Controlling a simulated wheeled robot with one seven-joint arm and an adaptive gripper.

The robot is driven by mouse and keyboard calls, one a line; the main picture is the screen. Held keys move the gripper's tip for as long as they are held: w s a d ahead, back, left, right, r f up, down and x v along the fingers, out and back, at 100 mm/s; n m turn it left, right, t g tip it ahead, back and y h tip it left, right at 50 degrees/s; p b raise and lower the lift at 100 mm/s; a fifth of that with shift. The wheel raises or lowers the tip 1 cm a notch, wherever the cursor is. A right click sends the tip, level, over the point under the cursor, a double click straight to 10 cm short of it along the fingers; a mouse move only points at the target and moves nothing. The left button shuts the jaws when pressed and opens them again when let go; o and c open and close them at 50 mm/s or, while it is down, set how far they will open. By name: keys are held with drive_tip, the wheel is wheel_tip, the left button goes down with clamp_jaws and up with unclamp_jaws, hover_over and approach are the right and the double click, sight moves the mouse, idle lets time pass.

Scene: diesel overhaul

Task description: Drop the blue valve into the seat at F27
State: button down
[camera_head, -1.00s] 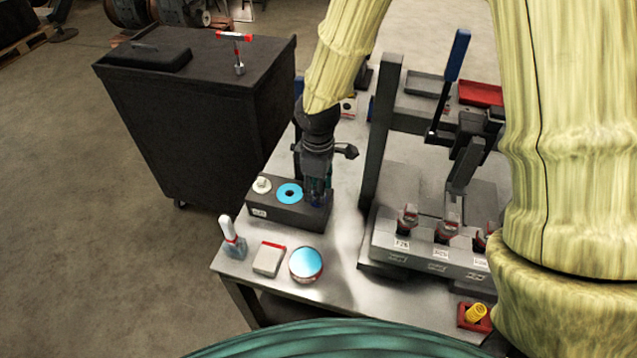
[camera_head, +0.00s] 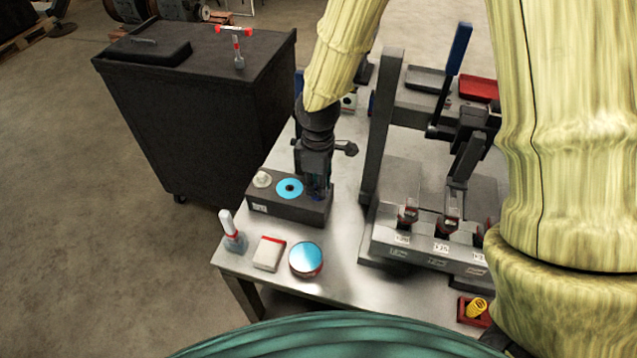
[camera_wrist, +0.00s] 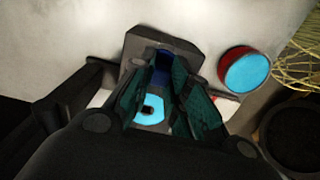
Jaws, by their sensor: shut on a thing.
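The blue valve (camera_head: 319,197) is at the right end of a dark holder block (camera_head: 290,208), mostly hidden by my gripper (camera_head: 317,190). In the wrist view, a dark blue part of the valve (camera_wrist: 162,72) shows between the teal finger pads. My gripper is shut on it, pointing down at the block. I cannot tell whether the valve is clear of its hole. The grey seat fixture (camera_head: 430,250) stands to the right on the bench, with several small labelled stations along its front. The labels are too small for me to tell which one is F27.
A cyan disc (camera_head: 289,188) and a white piece (camera_head: 262,179) sit in the same block. A blue-topped round tin (camera_head: 306,259), a flat box (camera_head: 269,253) and a white-topped bottle (camera_head: 231,232) stand in front. A dark upright post (camera_head: 382,130) rises between block and fixture.

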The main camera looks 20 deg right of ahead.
drive_tip(key=shift+r+p, duration=2.3)
drive_tip(key=shift+r, duration=0.55)
